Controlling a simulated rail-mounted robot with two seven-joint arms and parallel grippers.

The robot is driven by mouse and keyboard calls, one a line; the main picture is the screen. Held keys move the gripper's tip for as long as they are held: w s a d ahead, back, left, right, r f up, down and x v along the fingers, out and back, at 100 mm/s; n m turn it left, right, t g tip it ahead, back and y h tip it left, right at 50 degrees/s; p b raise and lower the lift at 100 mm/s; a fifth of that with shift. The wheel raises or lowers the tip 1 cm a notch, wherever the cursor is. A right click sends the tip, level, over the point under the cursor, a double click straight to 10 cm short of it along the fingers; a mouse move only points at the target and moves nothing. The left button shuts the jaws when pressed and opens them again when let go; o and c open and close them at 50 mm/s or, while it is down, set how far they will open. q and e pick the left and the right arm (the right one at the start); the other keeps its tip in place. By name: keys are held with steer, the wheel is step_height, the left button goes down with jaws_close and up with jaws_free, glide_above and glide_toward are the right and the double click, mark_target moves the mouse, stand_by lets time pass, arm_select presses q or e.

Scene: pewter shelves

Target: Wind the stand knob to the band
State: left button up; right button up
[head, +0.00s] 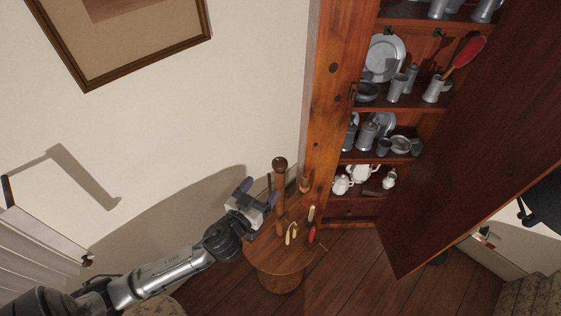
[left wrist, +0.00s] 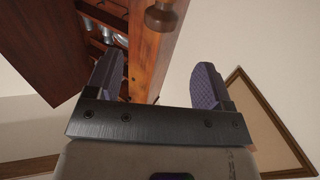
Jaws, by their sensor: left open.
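The stand is a brown wooden post on a small round wooden table (head: 278,262), with a round dark knob (head: 280,163) at its top. The knob also shows at the top edge of the left wrist view (left wrist: 162,15), beyond the fingertips. My left gripper (head: 259,191) is open, with its two purple fingers apart and nothing seen between them. It is left of the post, a little lower in the picture than the knob, and appears apart from it. I cannot make out the band clearly.
Tools with pale and red handles (head: 311,234) lie on the table near the post. An open wooden cupboard (head: 333,100) with pewter and white ware stands to the right, its door (head: 470,150) swung out. A pale wall with a framed picture (head: 87,72) is behind.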

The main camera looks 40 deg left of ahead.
mark_target(275, 161)
arm_select(q)
steer(key=w, duration=0.4)
steer(key=w+a+p, duration=0.1)
steer(key=w, duration=0.3)
steer(key=w+a+p, duration=0.1)
steer(key=w, duration=0.2)
steer(key=shift+w+a, duration=0.2)
steer(key=shift+w, duration=0.2)
steer(key=shift+c, duration=0.4)
